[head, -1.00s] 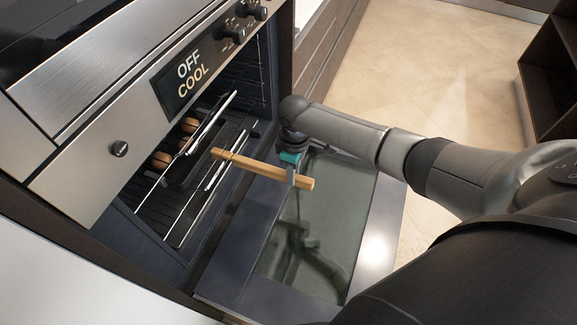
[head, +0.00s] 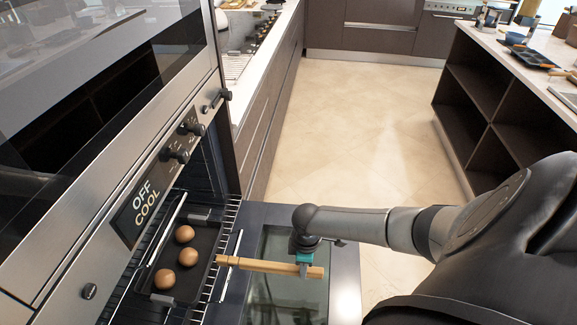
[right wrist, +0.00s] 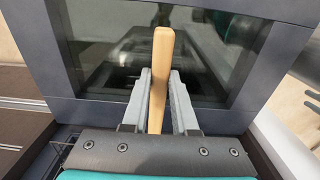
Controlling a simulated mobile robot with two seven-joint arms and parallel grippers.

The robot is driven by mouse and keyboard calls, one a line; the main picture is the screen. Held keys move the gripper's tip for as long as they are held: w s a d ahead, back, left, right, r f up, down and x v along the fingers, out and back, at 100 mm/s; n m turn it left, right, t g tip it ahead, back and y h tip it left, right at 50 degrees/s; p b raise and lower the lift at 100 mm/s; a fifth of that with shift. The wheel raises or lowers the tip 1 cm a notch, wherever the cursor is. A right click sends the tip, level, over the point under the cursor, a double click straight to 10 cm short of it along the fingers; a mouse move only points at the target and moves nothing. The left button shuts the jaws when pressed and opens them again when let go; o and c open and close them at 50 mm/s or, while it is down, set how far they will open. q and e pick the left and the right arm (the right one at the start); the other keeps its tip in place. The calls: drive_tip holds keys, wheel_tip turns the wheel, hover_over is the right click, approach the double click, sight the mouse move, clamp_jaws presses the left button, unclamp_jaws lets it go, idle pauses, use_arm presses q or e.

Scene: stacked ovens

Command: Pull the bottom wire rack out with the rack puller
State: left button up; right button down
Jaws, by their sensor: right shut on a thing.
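The wooden rack puller (head: 262,265) lies roughly level above the open oven door. My right gripper (head: 304,262) is shut on it near its right end; in the right wrist view the puller (right wrist: 160,75) stands between the two fingers (right wrist: 159,100). The puller's far end meets the front edge of the bottom wire rack (head: 226,228) in the head view; I cannot tell how it is hooked. The rack sits partly out of the oven and carries a dark tray (head: 204,243) with three brown round items (head: 188,257). My left gripper is not in view.
The open oven door (head: 345,290) lies below the puller, with a dark glass pane (head: 280,290). The control panel (head: 141,207) reads OFF COOL. Bare floor (head: 345,130) lies beyond, with an open shelf unit (head: 465,125) at the right.

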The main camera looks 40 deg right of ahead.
drive_tip(key=s+d+p, duration=0.2)
drive_tip(key=s+d, duration=0.8)
drive_tip(key=s, duration=0.1)
drive_tip(key=shift+s+d+p, duration=0.15)
drive_tip(key=shift+s+p, duration=0.2)
drive_tip(key=shift+p, duration=0.05)
